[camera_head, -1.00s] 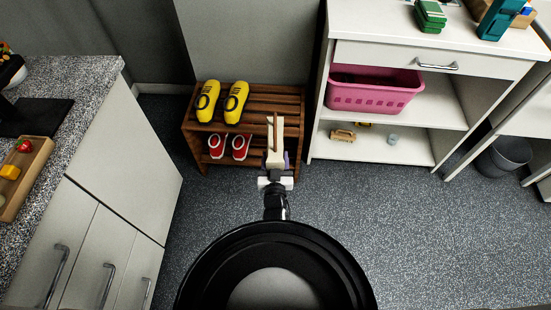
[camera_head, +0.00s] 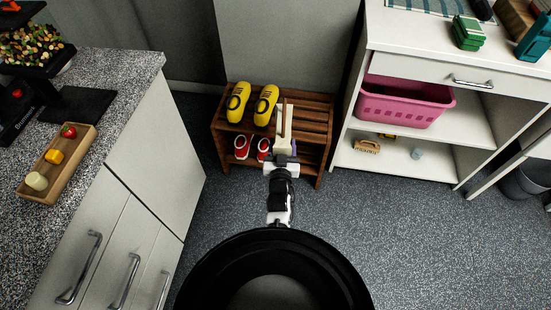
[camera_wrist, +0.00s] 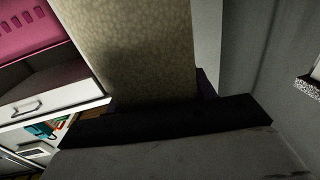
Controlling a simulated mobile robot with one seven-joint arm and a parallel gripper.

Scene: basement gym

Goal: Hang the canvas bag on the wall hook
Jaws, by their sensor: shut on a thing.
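My gripper (camera_head: 283,158) is at the end of my outstretched arm, in front of the wooden shoe rack in the head view. It is shut on the canvas bag (camera_head: 289,133), a narrow cream shape with a brown strip (camera_head: 284,118) along it. The bag is held up, seen from above, and covers part of the rack behind it. In the wrist view the bag's cream cloth (camera_wrist: 145,50) fills the upper middle, just beyond the dark gripper parts. The fingertips are hard to make out. The wall hook is not visible in either view.
The wooden rack (camera_head: 319,128) holds yellow shoes (camera_head: 251,103) above and red shoes (camera_head: 252,147) below. A white shelf unit (camera_head: 412,178) with a pink basket (camera_head: 404,102) stands right. A speckled counter (camera_head: 118,75) with a food tray (camera_head: 58,163) is left. Grey floor right of my arm is clear.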

